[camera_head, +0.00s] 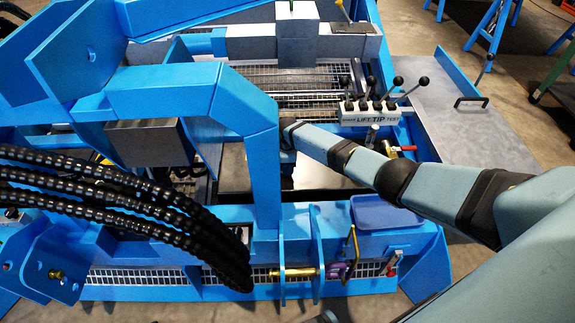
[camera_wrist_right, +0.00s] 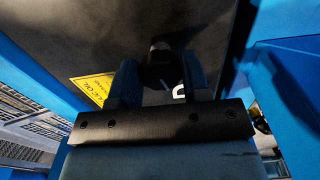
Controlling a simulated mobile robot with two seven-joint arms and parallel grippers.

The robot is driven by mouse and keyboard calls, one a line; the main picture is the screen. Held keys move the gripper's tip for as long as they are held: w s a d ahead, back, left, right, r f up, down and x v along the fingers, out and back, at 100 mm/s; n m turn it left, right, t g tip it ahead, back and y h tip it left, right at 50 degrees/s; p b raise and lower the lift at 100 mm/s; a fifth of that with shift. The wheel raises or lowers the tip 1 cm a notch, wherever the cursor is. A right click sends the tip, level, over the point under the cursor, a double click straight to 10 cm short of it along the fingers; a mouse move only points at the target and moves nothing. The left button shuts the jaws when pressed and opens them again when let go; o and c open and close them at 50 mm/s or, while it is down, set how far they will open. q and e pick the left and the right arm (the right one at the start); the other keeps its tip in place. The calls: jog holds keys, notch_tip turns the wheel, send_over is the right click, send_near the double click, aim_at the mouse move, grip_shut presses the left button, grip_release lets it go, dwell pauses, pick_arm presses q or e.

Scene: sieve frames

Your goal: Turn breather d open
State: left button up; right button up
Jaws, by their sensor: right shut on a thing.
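In the right wrist view, a dark round knob (camera_wrist_right: 160,66), which looks like the breather, stands between the two fingers of my right gripper (camera_wrist_right: 162,80). The fingers are shut on it from both sides. A small white curved mark (camera_wrist_right: 179,91) shows beside it, too partial to read as a letter. In the head view my right gripper (camera_head: 289,132) reaches in beside the blue upright post, and its fingertips and the knob are mostly hidden there. I cannot tell how far the breather is turned. My left gripper is not in view.
A blue bent post (camera_head: 265,180) stands close left of my right gripper. Black hoses (camera_head: 120,205) arch at the left. A lever bank (camera_head: 368,117) labelled LIFT, TIP, TEST stands right of the gripper. A yellow label (camera_wrist_right: 94,87) lies beside the knob.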

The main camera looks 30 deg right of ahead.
jog(key=n+b, duration=0.1)
jog(key=n, duration=0.6)
jog(key=shift+w, duration=0.15)
jog(key=n, duration=0.4)
jog(key=shift+b, duration=0.4)
jog(key=shift+w+a+n+b, duration=0.1)
jog(key=shift+n+b, duration=0.35)
jog(key=shift+n, duration=1.55)
jog(key=o, duration=0.9)
jog(key=shift+o, duration=0.2)
notch_tip(320, 180, up, 14)
jog(key=p, duration=0.3)
jog(key=shift+f, duration=0.15)
